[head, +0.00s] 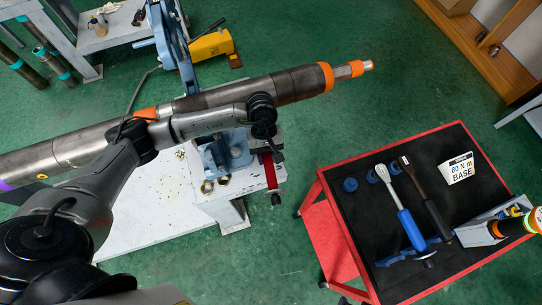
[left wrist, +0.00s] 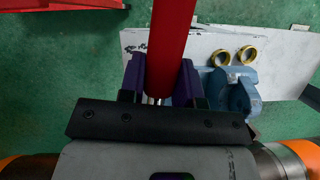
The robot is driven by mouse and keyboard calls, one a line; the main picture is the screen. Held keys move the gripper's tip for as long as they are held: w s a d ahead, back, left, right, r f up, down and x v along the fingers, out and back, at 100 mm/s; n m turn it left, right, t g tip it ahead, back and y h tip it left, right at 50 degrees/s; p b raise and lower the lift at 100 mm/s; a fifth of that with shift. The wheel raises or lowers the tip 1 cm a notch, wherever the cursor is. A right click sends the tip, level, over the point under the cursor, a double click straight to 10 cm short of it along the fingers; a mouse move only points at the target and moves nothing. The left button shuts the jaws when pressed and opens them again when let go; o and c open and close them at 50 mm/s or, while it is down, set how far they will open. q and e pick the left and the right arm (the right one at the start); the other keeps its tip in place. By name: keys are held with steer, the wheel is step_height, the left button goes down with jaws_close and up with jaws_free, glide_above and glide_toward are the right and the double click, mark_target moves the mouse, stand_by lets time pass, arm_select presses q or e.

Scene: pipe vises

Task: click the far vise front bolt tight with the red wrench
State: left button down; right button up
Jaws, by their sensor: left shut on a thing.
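My left gripper (head: 268,150) is small and partly hidden behind my arm in the head view. It is shut on the red handle of the red wrench (head: 270,171). In the left wrist view the handle (left wrist: 172,45) runs up from between the purple fingers (left wrist: 160,88) of the gripper. The wrench's head is not clearly visible. One blue vise (head: 230,150) stands on the white bench below the pipe, and it also shows in the left wrist view (left wrist: 234,92). Another blue vise or frame (head: 170,38) stands farther back. No front bolt can be made out.
A long grey pipe (head: 300,84) with orange bands crosses above the bench. Two brass rings (head: 223,180) lie by the near vise. A red cart (head: 340,245) at right holds a blue-handled wrench (head: 410,228), a dark wrench (head: 428,200) and an "80 N m BASE" card (head: 459,168).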

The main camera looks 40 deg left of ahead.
arm_select(q)
steer(key=f+n, duration=0.2)
steer(key=f, duration=0.1)
steer(key=f+n+t+b, duration=0.1)
steer(key=shift+a+f+h, duration=0.2)
steer(key=shift+a+h, duration=0.1)
steer(key=shift+a, duration=0.1)
steer(key=shift+w+a+f+n+t+b, duration=0.15)
steer(key=shift+w+n+t, duration=0.5)
steer(key=shift+n, duration=0.85)
steer(key=shift+w+f+n+t+b, duration=0.1)
steer(key=shift+w+f+n+t, duration=0.4)
steer(key=shift+n, duration=1)
steer(key=shift+w+a+n+t+b, duration=0.1)
steer(key=shift+w+n+t, duration=0.7)
steer(key=shift+n, duration=0.7)
arm_select(e)
steer(key=shift+s+x, duration=0.2)
steer(key=shift+x, duration=1)
arm_select(q)
steer(key=shift+w+d, duration=0.15)
steer(key=shift+w, duration=0.05)
arm_select(e)
steer(key=shift+f, duration=0.2)
